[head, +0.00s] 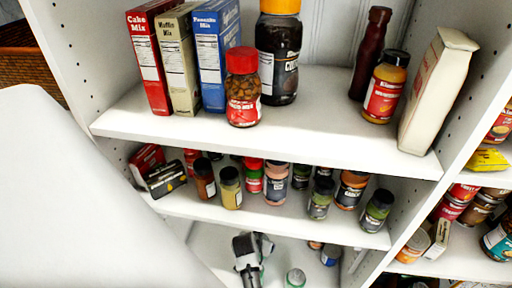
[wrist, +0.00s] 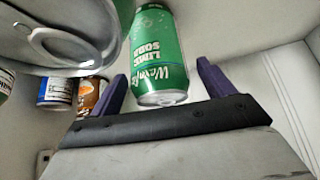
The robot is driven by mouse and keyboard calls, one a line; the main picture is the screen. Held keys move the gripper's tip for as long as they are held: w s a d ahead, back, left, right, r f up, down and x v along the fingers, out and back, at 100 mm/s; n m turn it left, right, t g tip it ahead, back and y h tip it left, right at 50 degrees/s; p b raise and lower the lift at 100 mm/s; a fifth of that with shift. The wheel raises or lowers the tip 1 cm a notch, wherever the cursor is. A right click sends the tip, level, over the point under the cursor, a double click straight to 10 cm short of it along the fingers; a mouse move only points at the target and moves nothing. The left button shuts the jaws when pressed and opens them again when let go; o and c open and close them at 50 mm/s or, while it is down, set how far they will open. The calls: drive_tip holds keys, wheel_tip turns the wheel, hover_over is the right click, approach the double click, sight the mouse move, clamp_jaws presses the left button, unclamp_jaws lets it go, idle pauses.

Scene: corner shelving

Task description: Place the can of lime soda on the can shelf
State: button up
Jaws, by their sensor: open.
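The green can of lime soda (wrist: 155,50) is in the upper middle of the wrist view, its label upside down in the picture. My gripper (wrist: 162,70) is open, with one purple finger on each side of the can's near end. Gaps show between the can and both fingers, so it is not held. In the head view, part of my arm's end (head: 248,258) shows at the lowest visible shelf, but its fingers cannot be made out. A green item with a pale top (head: 295,278) stands to its right; I cannot tell whether it is the lime soda.
In the wrist view, a large silver-ended can (wrist: 70,40) is close at upper left. A blue-and-white can (wrist: 55,92) and an orange-brown can (wrist: 91,97) stand behind it. In the head view, several jars (head: 230,188) crowd the shelf above (head: 180,203).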

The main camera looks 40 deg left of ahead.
drive_tip(key=v, duration=1.1)
drive_tip(key=shift+w+d, duration=0.1)
